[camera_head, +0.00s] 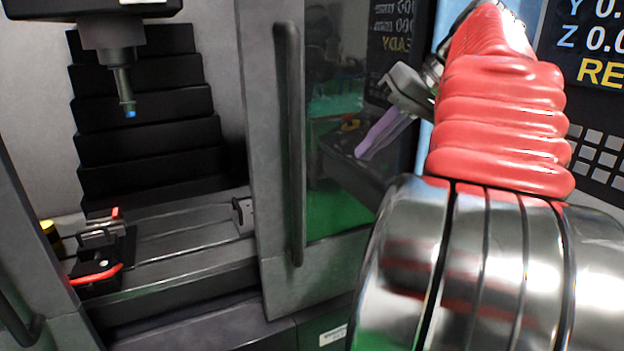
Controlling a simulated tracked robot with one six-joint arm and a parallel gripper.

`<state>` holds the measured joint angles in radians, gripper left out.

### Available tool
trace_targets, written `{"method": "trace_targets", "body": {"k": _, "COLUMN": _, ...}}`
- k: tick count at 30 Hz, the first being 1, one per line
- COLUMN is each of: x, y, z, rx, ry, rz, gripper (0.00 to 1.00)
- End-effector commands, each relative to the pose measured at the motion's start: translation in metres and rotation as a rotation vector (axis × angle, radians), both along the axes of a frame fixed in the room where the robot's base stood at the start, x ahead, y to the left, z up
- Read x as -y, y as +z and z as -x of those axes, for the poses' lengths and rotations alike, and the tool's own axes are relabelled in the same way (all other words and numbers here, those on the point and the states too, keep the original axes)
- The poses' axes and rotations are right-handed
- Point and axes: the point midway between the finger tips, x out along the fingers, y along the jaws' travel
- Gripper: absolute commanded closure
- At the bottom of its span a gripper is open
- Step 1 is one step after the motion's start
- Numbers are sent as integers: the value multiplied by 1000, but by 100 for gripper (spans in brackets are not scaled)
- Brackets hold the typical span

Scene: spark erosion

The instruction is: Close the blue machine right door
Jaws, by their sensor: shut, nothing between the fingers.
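The right door (270,170) is a grey panel with a dark upright bar handle (290,145) and a window showing green and dark reflections. It stands open, with a wide gap to its left into the machine's work area. My gripper (398,92) shows only in part at the end of my red-sleeved arm, in front of the door's window side. It looks apart from the handle, to its right. My arm hides much of it. A lilac strip below it may be a finger or a reflection; I cannot tell which.
The left door (30,255) stands at the left edge. Inside the machine are a dark spindle with a tool (123,90), a black stepped cover (150,125) and a red-handled clamp (98,265). A control panel with keys (598,155) is at right, behind my arm.

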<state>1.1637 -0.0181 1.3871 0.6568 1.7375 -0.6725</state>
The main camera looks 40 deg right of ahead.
Motion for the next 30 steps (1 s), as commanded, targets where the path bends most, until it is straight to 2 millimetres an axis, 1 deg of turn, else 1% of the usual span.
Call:
{"method": "trace_targets", "body": {"k": 5, "x": -1, "y": -2, "z": -1, "rx": 0, "ry": -1, "rz": -1, "gripper": 100}}
{"method": "trace_targets", "body": {"k": 10, "x": -4, "y": -12, "z": -8, "rx": -1, "ry": 0, "rz": -2, "gripper": 100}}
{"method": "trace_targets", "body": {"k": 14, "x": -8, "y": -26, "z": -18, "rx": -1, "ry": 0, "rz": -3, "gripper": 100}}
{"method": "trace_targets", "body": {"k": 27, "x": -25, "y": -80, "z": -54, "rx": -2, "ry": 0, "rz": -2, "gripper": 100}}
{"method": "trace_targets", "body": {"k": 28, "x": -27, "y": -82, "z": -57, "rx": -2, "ry": 0, "rz": -1, "gripper": 100}}
{"method": "trace_targets", "body": {"k": 30, "x": -37, "y": -80, "z": -62, "rx": 1, "ry": 0, "rz": 2, "gripper": 100}}
